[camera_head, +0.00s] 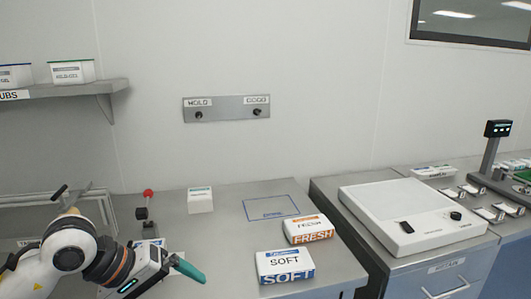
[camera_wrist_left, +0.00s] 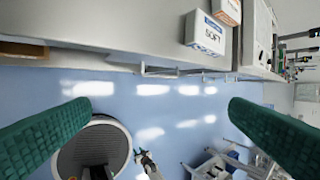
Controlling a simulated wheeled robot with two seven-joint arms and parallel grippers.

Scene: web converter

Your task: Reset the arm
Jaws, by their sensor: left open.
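My left arm (camera_head: 68,250) comes in from the lower left in the head view, bent low over the front left of the steel counter (camera_head: 222,237). My left gripper (camera_head: 188,268) points right, and one green finger shows there. In the left wrist view, its two green fingers (camera_wrist_left: 160,108) are wide apart with nothing between them. Blue floor lies below the gap.
A white-and-blue SOFT pack (camera_head: 285,265) and an orange FRESH pack (camera_head: 309,229) lie on the counter, right of the gripper. A red-knobbed lever (camera_head: 148,194) and a white box (camera_head: 200,200) stand behind it. A white flat machine (camera_head: 412,215) is at right.

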